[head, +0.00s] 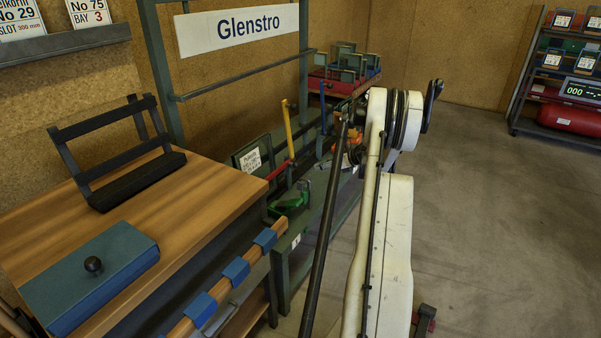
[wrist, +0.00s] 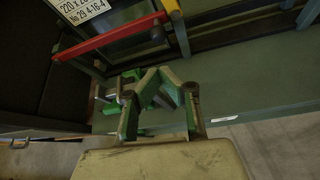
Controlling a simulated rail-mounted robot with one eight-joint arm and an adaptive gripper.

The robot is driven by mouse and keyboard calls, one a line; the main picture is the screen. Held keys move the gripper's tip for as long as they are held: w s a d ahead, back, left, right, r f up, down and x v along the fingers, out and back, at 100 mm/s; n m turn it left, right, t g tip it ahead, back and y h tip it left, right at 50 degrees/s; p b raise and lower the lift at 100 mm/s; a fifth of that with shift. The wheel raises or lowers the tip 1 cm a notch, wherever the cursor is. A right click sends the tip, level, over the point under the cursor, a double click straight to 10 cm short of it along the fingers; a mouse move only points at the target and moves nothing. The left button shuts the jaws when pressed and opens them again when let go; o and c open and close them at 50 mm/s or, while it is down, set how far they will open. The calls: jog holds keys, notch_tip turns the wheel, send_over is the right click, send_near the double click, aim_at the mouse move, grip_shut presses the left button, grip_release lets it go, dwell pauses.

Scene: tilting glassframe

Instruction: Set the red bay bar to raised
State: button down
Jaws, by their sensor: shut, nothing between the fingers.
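The red bay bar (head: 278,171) lies low and nearly level at the front of the bench bay, beside a white label card. In the wrist view the red bar (wrist: 110,36) crosses the upper left, its right end close to the yellow bar (wrist: 175,18). The yellow bar (head: 289,130) stands upright in the head view. My gripper (wrist: 155,77) is shut and empty, below the red bar in the wrist picture and apart from it in that picture. I cannot make out my gripper in the head view.
A green fixture (head: 291,200) sits on the bench near the red bar. A blue bar (head: 322,107) stands farther back. The wooden worktop (head: 200,205) at left holds a black stand (head: 130,160) and a blue box (head: 92,277). Floor at right is clear.

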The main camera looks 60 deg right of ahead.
jog(key=shift+w+f, duration=0.1)
jog(key=shift+w, duration=0.05)
jog(key=b+x, duration=0.2)
jog(key=x, duration=0.7)
jog(key=shift+w+b, duration=0.35)
jog(key=shift+b, duration=0.05)
jog(key=shift+a, duration=0.15)
